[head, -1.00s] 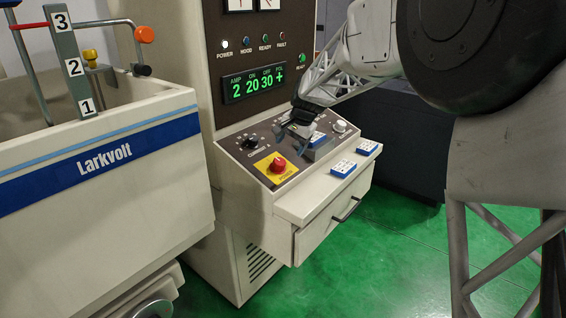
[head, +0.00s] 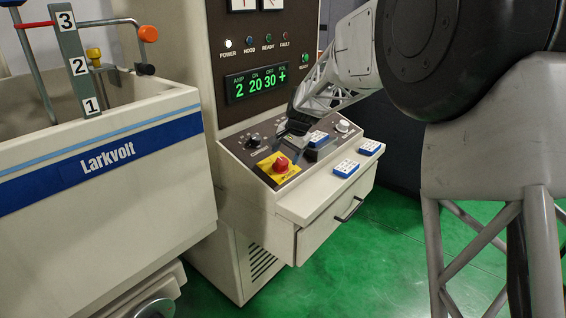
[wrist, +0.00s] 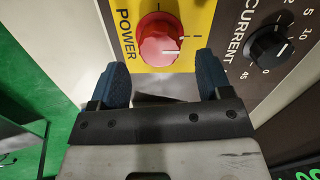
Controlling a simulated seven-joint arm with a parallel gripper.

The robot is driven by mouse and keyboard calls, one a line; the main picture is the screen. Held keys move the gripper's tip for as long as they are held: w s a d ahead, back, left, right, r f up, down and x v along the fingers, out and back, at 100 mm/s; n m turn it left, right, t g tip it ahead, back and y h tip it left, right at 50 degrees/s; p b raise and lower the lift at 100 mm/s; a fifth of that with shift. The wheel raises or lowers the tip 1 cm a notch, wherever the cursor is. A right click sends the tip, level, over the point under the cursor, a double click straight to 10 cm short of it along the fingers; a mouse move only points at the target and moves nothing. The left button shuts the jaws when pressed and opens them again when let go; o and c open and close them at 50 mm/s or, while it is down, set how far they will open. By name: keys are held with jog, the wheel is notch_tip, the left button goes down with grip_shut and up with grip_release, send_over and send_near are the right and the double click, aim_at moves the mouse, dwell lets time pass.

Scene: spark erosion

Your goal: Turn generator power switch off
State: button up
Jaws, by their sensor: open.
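The generator power switch (head: 281,165) is a red knob on a yellow plate (head: 265,163), low on the sloped control panel. In the wrist view the red knob (wrist: 159,40) sits beside the word POWER, just beyond and between my open fingertips. My gripper (wrist: 163,77) has two blue-padded fingers, open and empty, apart from the knob. In the head view my gripper (head: 291,138) is over the panel, just behind the knob; its fingers are hard to make out there.
A black CURRENT dial (wrist: 268,47) is right of the power knob in the wrist view. Blue-and-white blocks lie on the panel (head: 318,139) and front ledge (head: 346,168). The lit display (head: 254,83) is above. A Larkvolt tank (head: 100,158) stands at left.

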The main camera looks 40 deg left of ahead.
aim_at(283, 161)
jog(key=shift+x, duration=2.1)
jog(key=c, duration=0.9)
